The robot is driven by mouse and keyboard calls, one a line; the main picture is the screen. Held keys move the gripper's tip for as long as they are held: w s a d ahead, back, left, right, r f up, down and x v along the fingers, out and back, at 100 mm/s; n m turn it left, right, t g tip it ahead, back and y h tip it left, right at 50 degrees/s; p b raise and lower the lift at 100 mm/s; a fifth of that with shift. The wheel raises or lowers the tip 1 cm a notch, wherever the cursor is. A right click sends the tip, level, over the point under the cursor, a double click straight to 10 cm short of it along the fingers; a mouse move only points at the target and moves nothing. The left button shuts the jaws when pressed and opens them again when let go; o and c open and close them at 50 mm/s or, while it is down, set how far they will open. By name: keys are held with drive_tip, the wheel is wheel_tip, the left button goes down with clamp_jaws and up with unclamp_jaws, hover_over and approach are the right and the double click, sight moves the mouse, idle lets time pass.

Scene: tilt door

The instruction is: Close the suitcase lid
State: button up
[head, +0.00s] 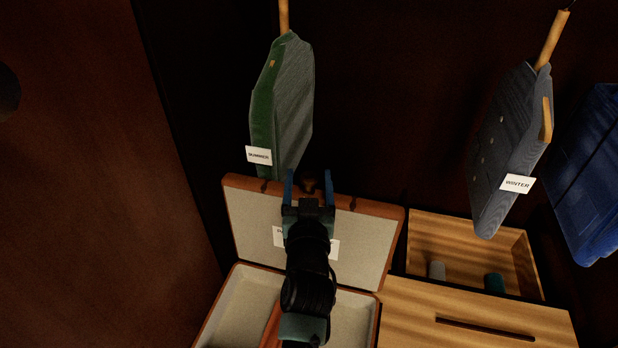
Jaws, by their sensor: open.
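The suitcase stands open at the bottom middle of the head view. Its lid (366,240) is raised nearly upright, with a brown rim and a pale lining. The suitcase base (243,305) lies below it, pale inside, with a brown item (271,328) partly showing in it. I cannot tell whether the fingers touch the lid. My arm hides the middle of the lid, part of a white label and much of the base.
A green garment (283,105) with a tag hangs behind the lid. A grey garment (508,145) and a blue garment (592,175) hang at the right. An open wooden drawer (455,232) holding small items stands right of the suitcase. A brown panel (90,180) fills the left.

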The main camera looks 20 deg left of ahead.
drive_tip(key=shift+w+a, duration=0.15)
drive_tip(key=shift+w, duration=0.4)
clamp_jaws()
idle(1.1)
